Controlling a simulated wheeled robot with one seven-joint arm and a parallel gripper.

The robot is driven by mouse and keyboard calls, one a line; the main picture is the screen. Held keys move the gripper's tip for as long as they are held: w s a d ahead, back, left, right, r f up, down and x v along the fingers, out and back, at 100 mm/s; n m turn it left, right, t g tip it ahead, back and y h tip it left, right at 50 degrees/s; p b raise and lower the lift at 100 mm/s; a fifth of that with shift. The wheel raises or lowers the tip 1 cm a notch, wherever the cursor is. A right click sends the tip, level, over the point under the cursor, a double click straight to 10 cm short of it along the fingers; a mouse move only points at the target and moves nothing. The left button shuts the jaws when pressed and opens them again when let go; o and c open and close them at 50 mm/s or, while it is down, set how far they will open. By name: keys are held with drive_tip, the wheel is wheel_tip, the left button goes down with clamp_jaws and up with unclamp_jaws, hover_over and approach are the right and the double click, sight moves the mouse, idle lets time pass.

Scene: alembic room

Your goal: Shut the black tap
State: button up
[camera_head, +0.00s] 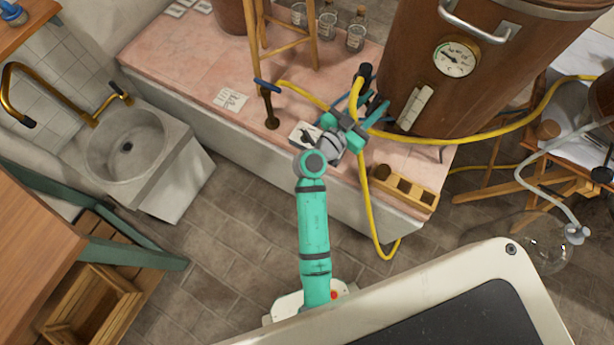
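A black tap (365,71) shows at the lower left side of the large brown vat, just beyond my gripper. Its lower part is partly hidden by the gripper and a yellow hose. My gripper (366,99) is over the pink counter, close to the tap. Its teal fingers look spread apart, with no object clearly held. I cannot tell whether a finger touches the tap, or how the tap's handle is set.
The brown vat (480,70) with a dial (456,58) stands right of my gripper. A yellow hose (366,190) loops beside my arm. A wooden rack (405,187) lies on the pink counter (190,70). A wooden stand (288,45) and glass bottles (327,25) stand behind.

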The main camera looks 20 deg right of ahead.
drive_tip(key=m+g, duration=0.1)
drive_tip(key=g+h, duration=0.1)
drive_tip(key=m+g, duration=0.1)
drive_tip(key=shift+w+a+m+g, duration=0.1)
drive_tip(key=shift+w+m+g, duration=0.2)
drive_tip(key=shift+g, duration=0.1)
drive_tip(key=v, duration=1.1)
drive_tip(key=s+a+f+n+t+y, duration=0.2)
drive_tip(key=f+n+t+y, duration=0.15)
drive_tip(key=f, duration=0.25)
drive_tip(key=s+a+f+n+t+y, duration=0.2)
drive_tip(key=f+n, duration=0.3)
drive_tip(key=f, duration=0.1)
drive_tip(key=s+a+f+n+t+y, duration=0.2)
drive_tip(key=s+a+f+n+y, duration=0.2)
drive_tip(key=s+a+n+y, duration=0.1)
drive_tip(key=shift+s+a+f+y, duration=0.35)
drive_tip(key=shift+s+a+y, duration=0.5)
drive_tip(key=shift+a, duration=1.05)
drive_tip(key=shift+s, duration=0.15)
